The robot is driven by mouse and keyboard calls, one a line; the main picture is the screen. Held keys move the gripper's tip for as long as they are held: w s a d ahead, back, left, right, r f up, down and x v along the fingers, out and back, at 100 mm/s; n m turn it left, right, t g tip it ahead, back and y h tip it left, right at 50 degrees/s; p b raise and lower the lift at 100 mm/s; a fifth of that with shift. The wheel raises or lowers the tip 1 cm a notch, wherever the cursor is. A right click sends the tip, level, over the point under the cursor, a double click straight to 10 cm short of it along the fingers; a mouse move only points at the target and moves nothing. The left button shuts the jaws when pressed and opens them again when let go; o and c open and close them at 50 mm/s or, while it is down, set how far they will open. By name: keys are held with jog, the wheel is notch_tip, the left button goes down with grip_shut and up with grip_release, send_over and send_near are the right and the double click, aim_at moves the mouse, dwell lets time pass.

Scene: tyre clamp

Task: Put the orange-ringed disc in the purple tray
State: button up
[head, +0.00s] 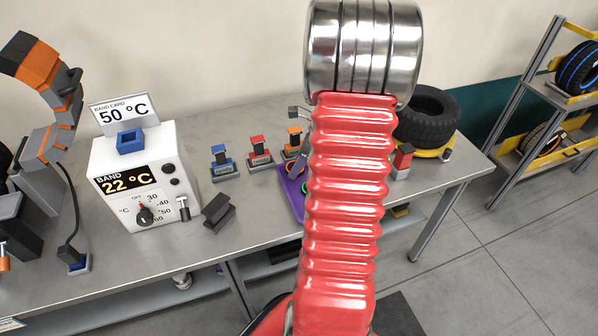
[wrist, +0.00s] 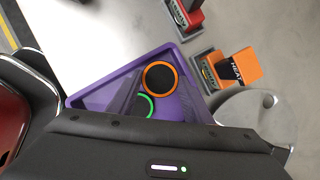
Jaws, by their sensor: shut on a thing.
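The orange-ringed disc (wrist: 160,78) has a black face and shows over the purple tray (wrist: 90,88) in the wrist view. A green-ringed disc (wrist: 147,107) shows beside it, partly hidden. The purple tray also shows in the head view (head: 289,190), with its right side behind my red arm. My gripper (head: 297,166) is over the tray and shut on the orange-ringed disc. My arm hides part of the gripper in the head view.
Blue (head: 221,160), red (head: 260,150) and orange (head: 293,142) stands line the bench behind the tray. A white heater box (head: 130,165) and a dark grey block (head: 218,211) are at the left. A black tyre (head: 428,110) lies at the right.

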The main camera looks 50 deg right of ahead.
jog(key=shift+f, duration=1.8)
jog(key=shift+f, duration=0.1)
jog(key=o, duration=0.8)
jog(key=shift+o, duration=0.2)
jog(key=v, duration=1.2)
